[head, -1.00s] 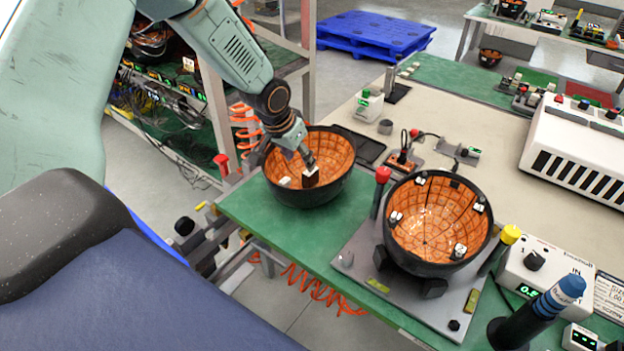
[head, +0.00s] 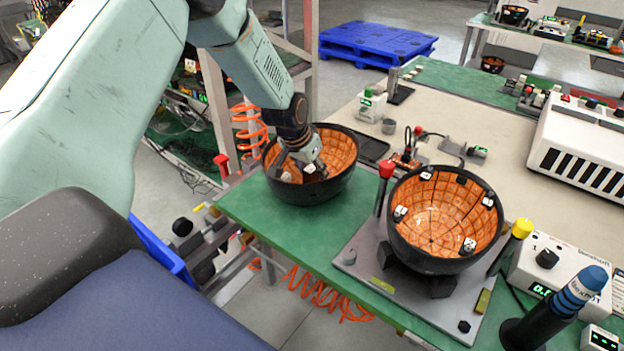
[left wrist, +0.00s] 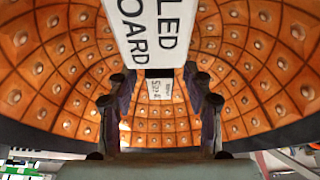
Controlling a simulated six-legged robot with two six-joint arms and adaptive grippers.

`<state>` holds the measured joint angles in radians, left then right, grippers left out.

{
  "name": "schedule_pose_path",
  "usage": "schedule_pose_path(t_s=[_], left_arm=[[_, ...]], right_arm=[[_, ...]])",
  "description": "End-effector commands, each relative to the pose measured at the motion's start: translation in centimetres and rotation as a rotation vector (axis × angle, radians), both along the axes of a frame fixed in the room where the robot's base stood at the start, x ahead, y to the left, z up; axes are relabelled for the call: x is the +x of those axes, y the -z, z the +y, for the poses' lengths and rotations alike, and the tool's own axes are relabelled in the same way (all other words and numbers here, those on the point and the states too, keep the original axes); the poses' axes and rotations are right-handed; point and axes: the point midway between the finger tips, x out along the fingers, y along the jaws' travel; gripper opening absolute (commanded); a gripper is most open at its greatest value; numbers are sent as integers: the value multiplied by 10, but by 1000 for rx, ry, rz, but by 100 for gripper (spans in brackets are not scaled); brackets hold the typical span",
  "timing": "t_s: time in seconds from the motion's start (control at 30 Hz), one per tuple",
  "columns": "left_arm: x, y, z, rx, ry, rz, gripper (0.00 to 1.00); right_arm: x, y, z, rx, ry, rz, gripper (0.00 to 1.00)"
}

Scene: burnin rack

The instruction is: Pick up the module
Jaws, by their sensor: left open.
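A black bowl lined with orange tiles (head: 340,188) stands on the green mat near the table's left end. A white block lettered LED BOARD (left wrist: 152,32) shows large at the top of the left wrist view, which may be the module. My left gripper (head: 308,172) reaches down into this bowl, and its fingers also show in the left wrist view (left wrist: 160,118). They are open, with the bowl's tiled wall beyond the gap. The block looks close above the fingers; I cannot tell whether they touch it. My right gripper is out of view.
A second orange-lined bowl (head: 440,262) stands on a grey plate (head: 362,262) to the right, with red-topped (head: 386,170) and yellow-topped (head: 522,228) posts beside it. A blue-capped tool (head: 560,300) stands at front right. The beige tabletop (head: 500,165) behind has free room.

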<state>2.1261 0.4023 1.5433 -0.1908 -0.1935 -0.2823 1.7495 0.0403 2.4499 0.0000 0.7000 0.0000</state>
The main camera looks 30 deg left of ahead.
Motion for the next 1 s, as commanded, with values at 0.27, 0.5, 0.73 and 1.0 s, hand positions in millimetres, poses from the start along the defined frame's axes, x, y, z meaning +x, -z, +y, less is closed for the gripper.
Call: schedule_pose_path(t_s=[0.27,0.5,0.73,1.0], left_arm=[[0,-1,0,0,0,0,43],[0,-1,0,0,-1,0,23],[-1,-1,0,0,-1,1,3],[0,-1,0,0,-1,0,0]], right_arm=[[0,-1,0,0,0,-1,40],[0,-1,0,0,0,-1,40],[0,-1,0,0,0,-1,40],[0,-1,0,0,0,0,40]])
